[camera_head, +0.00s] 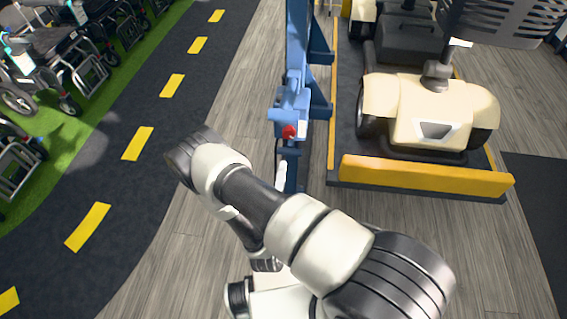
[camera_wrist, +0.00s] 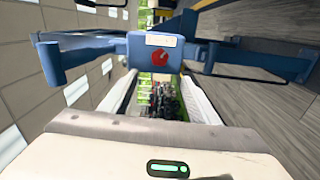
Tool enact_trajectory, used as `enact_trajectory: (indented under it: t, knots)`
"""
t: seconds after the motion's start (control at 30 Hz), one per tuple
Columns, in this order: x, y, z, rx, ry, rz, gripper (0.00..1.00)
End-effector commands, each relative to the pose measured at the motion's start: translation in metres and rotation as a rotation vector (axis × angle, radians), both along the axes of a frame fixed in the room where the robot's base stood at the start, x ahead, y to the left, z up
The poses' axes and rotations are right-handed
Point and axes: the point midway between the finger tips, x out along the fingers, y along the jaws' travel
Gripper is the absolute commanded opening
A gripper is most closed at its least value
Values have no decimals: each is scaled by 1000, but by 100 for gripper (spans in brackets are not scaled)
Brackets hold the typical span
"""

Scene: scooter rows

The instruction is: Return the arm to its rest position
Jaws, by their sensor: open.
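My arm (camera_head: 325,240) is bent, with its links reaching up and left across the lower middle of the head view. My gripper (camera_wrist: 158,80) shows in the wrist view with its two pale fingers apart and nothing held between them. A blue post fixture with a box and a red knob (camera_wrist: 160,57) is in front of the fingertips in the wrist view. I cannot tell the gap to it. The same red knob shows in the head view (camera_head: 289,132), just beyond my arm. In the head view my gripper is mostly hidden behind the arm links.
A cream scooter (camera_head: 425,112) stands on a dark platform with a yellow front edge (camera_head: 425,178) at right. A blue frame (camera_head: 297,50) runs along the platform's left side. Wheelchairs (camera_head: 60,60) stand on green turf at left. A dark lane with yellow dashes (camera_head: 138,143) is clear.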

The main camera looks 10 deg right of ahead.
Motion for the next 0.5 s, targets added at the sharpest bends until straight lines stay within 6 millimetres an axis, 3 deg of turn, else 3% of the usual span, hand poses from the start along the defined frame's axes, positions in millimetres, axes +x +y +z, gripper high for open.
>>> enact_trajectory:
  t: [0.17, 0.5]
  knots:
    - [-12, 4, 0, -1, 0, 1, 55]
    - [-13, 4, 0, -1, 0, 0, 55]
